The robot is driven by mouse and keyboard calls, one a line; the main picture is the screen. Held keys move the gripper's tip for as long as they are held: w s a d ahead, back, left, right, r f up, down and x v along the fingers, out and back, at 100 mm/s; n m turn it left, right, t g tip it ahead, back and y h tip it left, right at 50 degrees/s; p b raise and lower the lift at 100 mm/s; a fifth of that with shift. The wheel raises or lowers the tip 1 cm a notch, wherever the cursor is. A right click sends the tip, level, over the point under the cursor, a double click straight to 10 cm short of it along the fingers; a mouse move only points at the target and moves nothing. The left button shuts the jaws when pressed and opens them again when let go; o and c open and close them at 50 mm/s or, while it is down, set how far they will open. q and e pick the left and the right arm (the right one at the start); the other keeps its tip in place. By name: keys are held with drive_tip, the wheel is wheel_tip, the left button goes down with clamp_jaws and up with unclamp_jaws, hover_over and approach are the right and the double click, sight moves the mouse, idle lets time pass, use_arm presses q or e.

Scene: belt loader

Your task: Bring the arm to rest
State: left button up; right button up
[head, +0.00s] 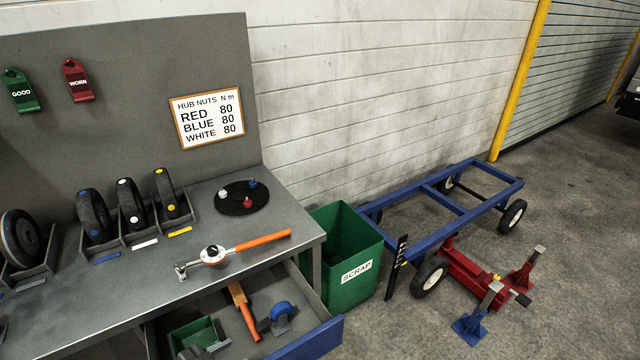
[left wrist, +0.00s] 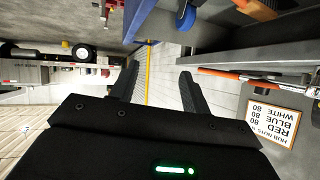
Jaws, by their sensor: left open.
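My left gripper (left wrist: 158,74) shows in the left wrist view, its two dark fingers apart with nothing between them. The view is turned over, and past the fingers lie the pale wall and floor. The head view shows neither of my grippers. The right gripper is in neither view.
A grey workbench (head: 120,292) holds wheels in racks, a round dark tray (head: 224,207) and an orange-handled torque wrench (head: 245,245). Its drawer (head: 300,345) is open. A green scrap bin (head: 340,232), a blue cart (head: 440,190) and a red jack (head: 470,275) stand to the right.

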use_arm(q)
drive_tip(key=shift+s+n+y, duration=0.45)
drive_tip(key=shift+n+y, duration=0.05)
drive_tip(key=shift+y, duration=0.2)
drive_tip(key=s+a+n+g+y, duration=0.2)
drive_tip(key=s+n+g+y, duration=0.1)
drive_tip(key=s, duration=0.5)
drive_tip(key=s+a+n+g+y, duration=0.2)
drive_tip(key=s+n+g+y, duration=0.1)
drive_tip(key=s, duration=0.5)
wheel_tip(320, 180, down, 30)
drive_tip(key=s+g+b, duration=0.1)
drive_tip(key=b, duration=0.4)
drive_tip(key=s+a+f+b, duration=0.1)
drive_tip(key=s+f+b, duration=0.1)
drive_tip(key=s+f, duration=0.6)
drive_tip(key=s+a+f+g+b, duration=0.1)
drive_tip(key=s+f+b, duration=0.2)
drive_tip(key=s+f, duration=0.6)
wheel_tip(320, 180, down, 5)
drive_tip(key=shift+a+r, duration=0.2)
drive_tip(key=shift+a, duration=0.1)
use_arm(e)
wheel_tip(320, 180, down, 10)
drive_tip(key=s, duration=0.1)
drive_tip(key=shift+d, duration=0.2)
